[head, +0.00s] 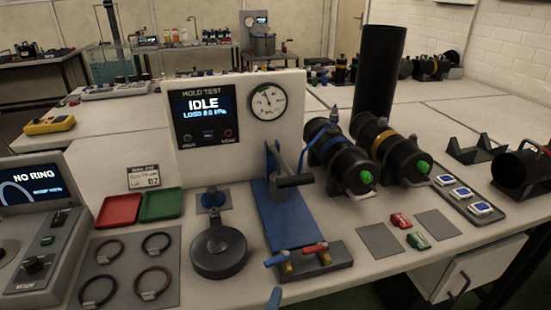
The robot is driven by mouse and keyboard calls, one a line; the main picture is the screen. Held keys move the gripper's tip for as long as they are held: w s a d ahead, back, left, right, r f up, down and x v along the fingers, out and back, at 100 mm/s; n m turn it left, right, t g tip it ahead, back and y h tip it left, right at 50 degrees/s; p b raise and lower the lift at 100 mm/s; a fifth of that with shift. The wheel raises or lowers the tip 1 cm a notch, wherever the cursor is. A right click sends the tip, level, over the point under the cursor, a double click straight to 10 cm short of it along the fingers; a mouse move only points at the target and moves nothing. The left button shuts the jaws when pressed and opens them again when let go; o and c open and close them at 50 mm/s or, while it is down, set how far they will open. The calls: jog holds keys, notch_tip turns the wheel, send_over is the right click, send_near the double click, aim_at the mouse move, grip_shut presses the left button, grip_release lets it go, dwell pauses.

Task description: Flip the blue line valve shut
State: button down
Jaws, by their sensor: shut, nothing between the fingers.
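The blue line valve has a short blue handle (275,260) on a small brass body. It sits on a dark block (335,261) at the front edge of the table, and the handle points left from the body. A matching valve with a red handle (315,248) is beside it on the right, also pointing left. I cannot tell from its angle whether the blue valve is open or shut. My gripper does not show clearly in this view. A small blue tip at the bottom edge, below the blue handle, cannot be identified.
Behind the valves, a blue plate (282,218) carries a lever press. A test panel (237,160) reading IDLE stands behind. A round black dish (218,250) is left, with several rings on a mat further left. Two black cylinders (345,168) (395,150) lie to the right.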

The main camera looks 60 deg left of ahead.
jog(key=s+b, duration=0.4)
jog(key=s, duration=0.3)
jog(key=shift+s+d+f, duration=0.2)
jog(key=shift+s+d, duration=0.1)
jog(key=shift+s, duration=0.1)
